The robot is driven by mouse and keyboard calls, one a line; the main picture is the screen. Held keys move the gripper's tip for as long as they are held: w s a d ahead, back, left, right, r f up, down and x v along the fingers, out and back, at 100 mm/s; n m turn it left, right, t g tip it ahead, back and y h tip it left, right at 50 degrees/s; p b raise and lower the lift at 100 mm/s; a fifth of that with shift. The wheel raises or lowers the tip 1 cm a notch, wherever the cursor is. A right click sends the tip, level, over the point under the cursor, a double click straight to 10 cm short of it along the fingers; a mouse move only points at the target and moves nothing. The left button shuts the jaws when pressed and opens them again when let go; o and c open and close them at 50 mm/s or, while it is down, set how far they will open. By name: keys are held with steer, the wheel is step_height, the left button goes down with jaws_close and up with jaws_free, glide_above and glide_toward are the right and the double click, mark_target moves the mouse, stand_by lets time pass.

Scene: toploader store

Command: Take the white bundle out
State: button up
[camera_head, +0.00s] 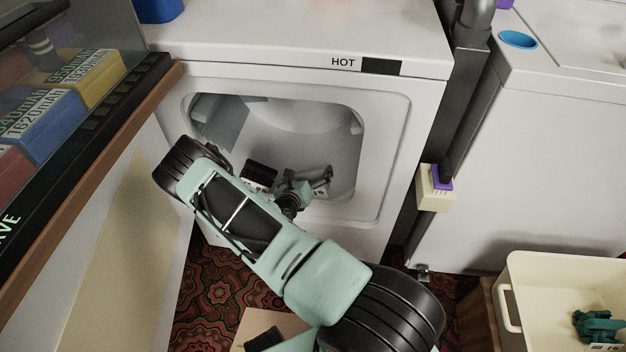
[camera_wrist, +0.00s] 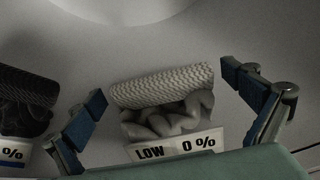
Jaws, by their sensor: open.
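The white bundle (camera_wrist: 165,112), a ribbed pale roll over lumpy folds, lies in the wrist view with a card reading "LOW 0 %" (camera_wrist: 178,145) at its near side. My gripper (camera_wrist: 165,88) is open, with one finger on each side of the bundle and a visible gap at both sides. In the head view my gripper (camera_head: 300,187) is inside the opening of the white dryer marked "HOT" (camera_head: 415,110). I cannot make out the white bundle clearly there, as my arm and gripper cover much of the opening.
A dark bundle (camera_wrist: 24,100) with a similar card lies left of the white one. The opening's rim (camera_head: 385,150) surrounds my arm. A shelf with boxes (camera_head: 45,120) stands at the left. A cream basket (camera_head: 530,300) holding a green item (camera_head: 597,326) is at the lower right.

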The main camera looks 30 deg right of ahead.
steer(key=c, duration=1.3)
steer(key=shift+o, duration=0.2)
steer(key=shift+r, duration=0.1)
